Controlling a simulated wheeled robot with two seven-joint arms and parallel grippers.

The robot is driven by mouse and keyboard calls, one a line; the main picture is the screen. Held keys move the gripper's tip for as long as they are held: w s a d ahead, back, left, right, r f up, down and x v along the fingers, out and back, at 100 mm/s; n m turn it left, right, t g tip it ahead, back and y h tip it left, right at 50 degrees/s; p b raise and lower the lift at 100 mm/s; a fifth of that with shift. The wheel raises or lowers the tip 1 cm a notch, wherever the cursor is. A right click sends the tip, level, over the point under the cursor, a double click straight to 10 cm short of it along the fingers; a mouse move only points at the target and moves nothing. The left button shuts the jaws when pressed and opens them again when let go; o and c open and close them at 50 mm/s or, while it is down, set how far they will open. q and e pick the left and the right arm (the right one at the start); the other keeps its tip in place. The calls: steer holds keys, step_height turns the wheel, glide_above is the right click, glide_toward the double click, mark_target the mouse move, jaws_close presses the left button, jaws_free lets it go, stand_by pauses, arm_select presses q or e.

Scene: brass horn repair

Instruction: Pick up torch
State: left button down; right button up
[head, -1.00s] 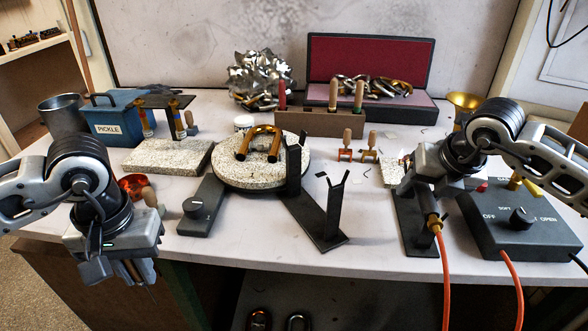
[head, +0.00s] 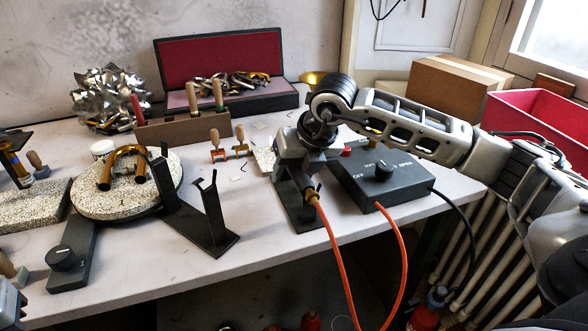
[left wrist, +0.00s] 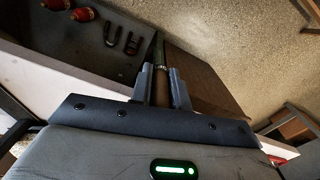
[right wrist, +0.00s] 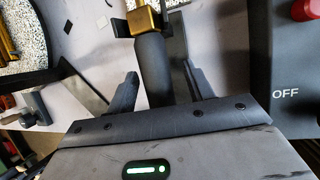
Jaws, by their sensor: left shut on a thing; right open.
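The torch shows in the right wrist view as a dark round handle (right wrist: 153,65) with a brass fitting. In the head view its brass end (head: 312,197) shows above an orange hose, and my right gripper hides most of it. My right gripper (right wrist: 160,88) is open, with one finger on each side of the handle; I cannot tell if they touch it. In the head view the right gripper (head: 298,165) is above a dark stand (head: 302,217). My left gripper (left wrist: 160,85) is shut on a slim tool with a brown handle (left wrist: 160,92), away from the torch.
A control box (head: 382,172) with knobs stands right of the torch. A forked black stand (head: 212,215) and a round speckled turntable (head: 148,195) with a bent brass tube (head: 122,165) are to the left. Orange hoses (head: 337,265) hang over the table's front edge.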

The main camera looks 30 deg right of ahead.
steer(key=c, duration=1.1)
steer(key=shift+o, duration=0.2)
